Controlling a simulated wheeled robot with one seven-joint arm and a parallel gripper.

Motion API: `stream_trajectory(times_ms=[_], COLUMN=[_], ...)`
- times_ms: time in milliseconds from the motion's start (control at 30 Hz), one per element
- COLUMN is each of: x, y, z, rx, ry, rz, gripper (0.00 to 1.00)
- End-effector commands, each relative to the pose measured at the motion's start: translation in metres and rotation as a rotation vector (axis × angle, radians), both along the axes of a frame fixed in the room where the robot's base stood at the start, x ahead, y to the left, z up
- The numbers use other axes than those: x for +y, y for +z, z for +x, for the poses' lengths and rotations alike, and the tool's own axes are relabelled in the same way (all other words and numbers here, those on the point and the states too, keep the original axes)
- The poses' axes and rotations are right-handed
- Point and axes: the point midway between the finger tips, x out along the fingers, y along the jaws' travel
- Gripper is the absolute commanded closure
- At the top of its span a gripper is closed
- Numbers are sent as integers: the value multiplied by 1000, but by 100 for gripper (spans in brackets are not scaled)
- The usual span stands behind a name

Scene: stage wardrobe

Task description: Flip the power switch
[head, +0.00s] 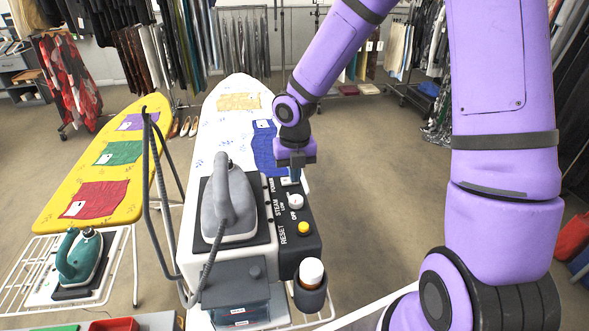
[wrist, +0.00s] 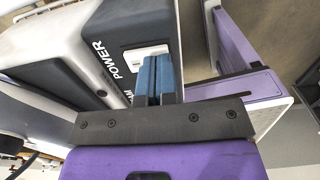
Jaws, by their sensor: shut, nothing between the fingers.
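The dark control panel (head: 311,244) is on the right side of the steam iron station. My gripper (head: 291,179) points down over the POWER end of the panel and mostly covers the switch in the head view. In the wrist view the blue fingertips (wrist: 158,72) are together and empty, right at the switch plate and covering part of it. I cannot tell whether they touch it or which way the switch is set.
A white steam dial (head: 296,201) and a yellow reset button (head: 304,229) sit on the same panel. A grey iron (head: 228,205) stands left of it, with its hose. A capped bottle (head: 311,273) is in front. A yellow ironing board (head: 110,160) is at left.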

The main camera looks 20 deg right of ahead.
Motion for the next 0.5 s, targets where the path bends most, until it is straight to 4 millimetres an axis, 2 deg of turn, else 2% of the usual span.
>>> stream_trajectory(times_ms=[500], x=[0], y=[-3], z=[0], rx=[1], ry=[-1], rz=[0], gripper=[100])
